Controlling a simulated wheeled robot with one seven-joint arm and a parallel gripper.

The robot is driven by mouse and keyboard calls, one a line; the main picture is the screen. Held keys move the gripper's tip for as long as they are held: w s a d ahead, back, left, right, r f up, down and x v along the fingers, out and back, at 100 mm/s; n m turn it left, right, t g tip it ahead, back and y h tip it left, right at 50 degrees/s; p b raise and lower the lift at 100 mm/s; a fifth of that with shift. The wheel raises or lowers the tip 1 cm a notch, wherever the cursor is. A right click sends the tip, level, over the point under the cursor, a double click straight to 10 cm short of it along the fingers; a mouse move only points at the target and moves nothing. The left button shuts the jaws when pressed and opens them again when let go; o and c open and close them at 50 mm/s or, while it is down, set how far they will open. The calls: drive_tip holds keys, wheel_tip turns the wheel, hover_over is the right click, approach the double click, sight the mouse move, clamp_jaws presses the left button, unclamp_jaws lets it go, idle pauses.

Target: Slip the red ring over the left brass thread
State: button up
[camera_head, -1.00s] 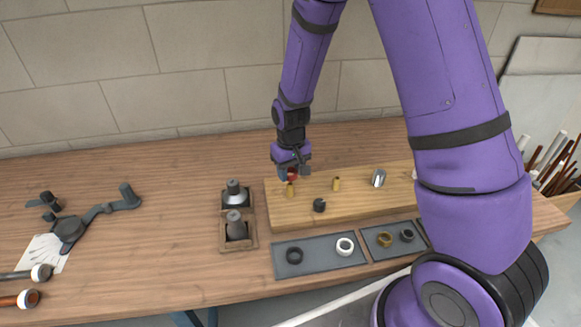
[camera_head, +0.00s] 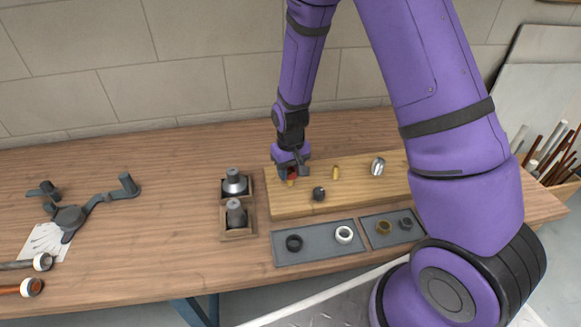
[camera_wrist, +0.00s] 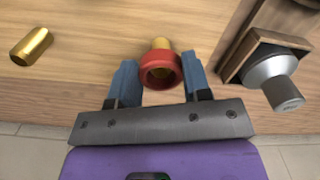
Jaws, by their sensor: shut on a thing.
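The red ring (camera_wrist: 160,69) is between the blue fingertips of my gripper (camera_wrist: 161,80), which is shut on it. In the wrist view, the left brass thread (camera_wrist: 161,43) shows just beyond the ring's rim, nearly in line with its opening. In the head view, the ring (camera_head: 291,174) is under my gripper (camera_head: 291,170), right at the left brass thread (camera_head: 290,183), whose lower part shows beneath it. I cannot tell whether the ring is around the thread or just above it. The thread stands on the wooden board (camera_head: 325,204).
A second brass thread (camera_head: 336,173), a dark fitting (camera_head: 319,193) and a silver fitting (camera_head: 378,166) stand on the board. Wooden boxes (camera_head: 253,232) with grey fittings are close on the left. Grey trays (camera_head: 318,253) with rings lie in front.

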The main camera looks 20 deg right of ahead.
sight(290, 174)
drive_tip(key=shift+f, duration=0.1)
idle(0.3)
drive_tip(key=o, duration=1.5)
drive_tip(key=shift+c, duration=0.2)
drive_tip(key=shift+r, duration=2.5)
